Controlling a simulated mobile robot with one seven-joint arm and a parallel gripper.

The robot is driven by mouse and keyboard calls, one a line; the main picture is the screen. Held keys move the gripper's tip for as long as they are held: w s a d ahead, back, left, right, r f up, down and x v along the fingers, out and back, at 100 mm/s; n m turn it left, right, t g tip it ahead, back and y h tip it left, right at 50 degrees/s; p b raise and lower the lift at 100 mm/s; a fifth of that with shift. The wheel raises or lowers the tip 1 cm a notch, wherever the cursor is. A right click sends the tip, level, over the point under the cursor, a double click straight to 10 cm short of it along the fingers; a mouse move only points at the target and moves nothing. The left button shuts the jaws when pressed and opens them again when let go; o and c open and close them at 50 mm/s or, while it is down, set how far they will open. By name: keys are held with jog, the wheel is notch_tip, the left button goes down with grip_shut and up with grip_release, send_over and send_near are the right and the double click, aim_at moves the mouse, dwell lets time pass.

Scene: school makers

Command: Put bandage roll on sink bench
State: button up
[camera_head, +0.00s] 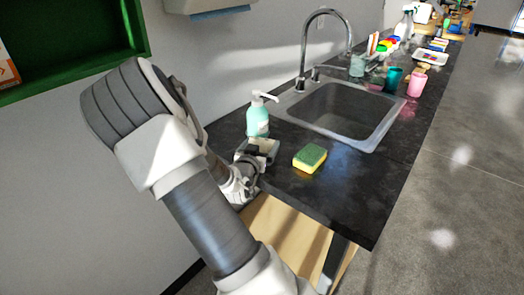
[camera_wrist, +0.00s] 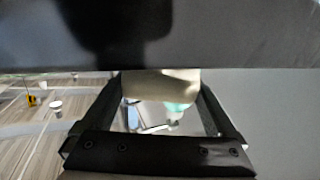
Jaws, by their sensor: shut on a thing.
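My gripper (camera_head: 257,155) is at the near left end of the dark sink bench (camera_head: 335,205), low over its left edge. It is shut on a pale beige thing, likely the bandage roll (camera_head: 265,145). In the wrist view the pale roll (camera_wrist: 160,84) sits between the two dark fingers of my gripper (camera_wrist: 161,78). The fingers hide part of the roll. I cannot tell whether the roll touches the bench top.
A teal soap bottle (camera_head: 257,122) stands just behind my gripper. A yellow-green sponge (camera_head: 310,158) lies to its right. The sink (camera_head: 346,112) is beyond, with cups (camera_head: 391,79) on its far side. The bench's front right corner is clear.

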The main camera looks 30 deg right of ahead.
jog(key=shift+f, duration=0.6)
jog(key=shift+f, duration=0.2)
jog(key=o, duration=1)
jog(key=shift+c, duration=0.2)
jog(key=shift+r, duration=0.1)
